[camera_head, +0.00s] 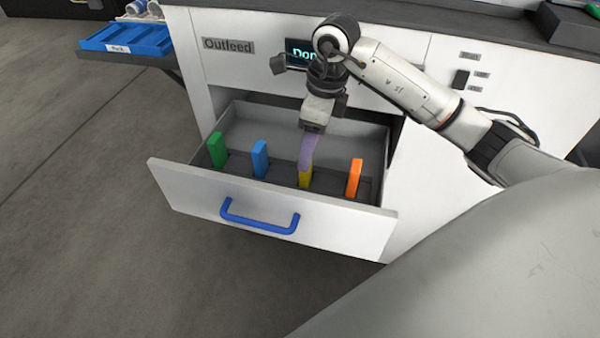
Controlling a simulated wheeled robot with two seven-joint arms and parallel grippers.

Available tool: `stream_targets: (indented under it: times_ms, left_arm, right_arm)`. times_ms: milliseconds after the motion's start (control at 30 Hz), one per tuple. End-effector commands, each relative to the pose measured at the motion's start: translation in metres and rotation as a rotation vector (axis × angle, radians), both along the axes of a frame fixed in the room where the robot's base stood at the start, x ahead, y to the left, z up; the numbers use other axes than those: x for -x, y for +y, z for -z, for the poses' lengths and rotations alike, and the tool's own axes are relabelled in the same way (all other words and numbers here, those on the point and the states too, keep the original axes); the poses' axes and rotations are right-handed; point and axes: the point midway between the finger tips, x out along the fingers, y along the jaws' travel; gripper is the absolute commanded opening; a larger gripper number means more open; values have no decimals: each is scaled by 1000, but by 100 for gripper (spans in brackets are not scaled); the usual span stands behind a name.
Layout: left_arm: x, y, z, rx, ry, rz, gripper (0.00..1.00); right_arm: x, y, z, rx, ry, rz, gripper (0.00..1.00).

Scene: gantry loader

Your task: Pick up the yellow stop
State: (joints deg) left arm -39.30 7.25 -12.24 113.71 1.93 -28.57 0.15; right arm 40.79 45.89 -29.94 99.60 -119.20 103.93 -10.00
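The yellow stop (305,180) stands upright in the open drawer (282,222), between a blue stop (260,159) and an orange stop (354,178). A green stop (217,149) stands at the drawer's left end. My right gripper (306,163) points down into the drawer, its purple fingers at the top of the yellow stop and hiding part of it. The fingers overlap in this view, so I cannot tell whether they are open or shut on it. My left gripper is not in view.
The drawer front has a blue handle (260,217). The cabinet (230,75) with an "Outfeed" label and a small screen rises behind the drawer. A blue tray (128,38) sits at the upper left. The floor at left is clear.

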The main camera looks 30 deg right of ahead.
Motion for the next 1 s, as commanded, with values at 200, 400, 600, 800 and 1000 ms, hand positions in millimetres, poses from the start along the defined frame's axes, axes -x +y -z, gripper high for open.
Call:
stream_targets:
  times_ms: [200,400,600,800,1000]
  left_arm:
    - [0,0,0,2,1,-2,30]
    - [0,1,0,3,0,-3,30]
    - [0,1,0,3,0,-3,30]
    - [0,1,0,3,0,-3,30]
    - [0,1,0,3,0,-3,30]
  right_arm:
    - [-4,5,29,-4,2,-3,56]
    - [-9,7,56,-7,4,-1,56]
    - [-12,8,77,-6,1,-2,56]
    - [-13,8,78,-5,-1,-3,56]
    - [-13,8,78,-5,0,-3,31]
